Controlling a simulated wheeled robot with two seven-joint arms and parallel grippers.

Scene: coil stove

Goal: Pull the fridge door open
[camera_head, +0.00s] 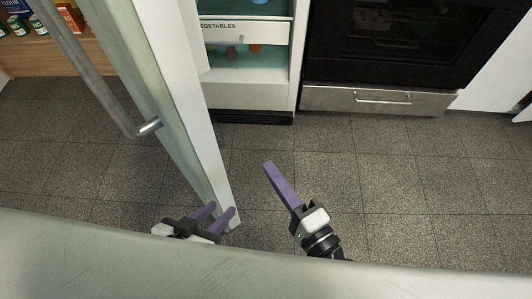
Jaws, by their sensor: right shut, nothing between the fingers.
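The fridge door (178,75) stands swung open at the left, with its metal bar handle (92,72) on its left, outer face. The fridge interior (250,62) shows behind it, with a drawer marked VEGETABLES (245,32). My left gripper (217,212) is at the door's lower free end in the picture. Its purple fingers are apart and overlap the door edge; I cannot tell whether they touch it. My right gripper (268,165) is to the right of the door, shut and empty, over the floor and pointing toward the fridge.
A black oven (390,45) with a steel drawer (375,100) stands right of the fridge. A wooden shelf (45,56) with jars and packets is at the upper left. The tiled floor (400,180) is clear at the right.

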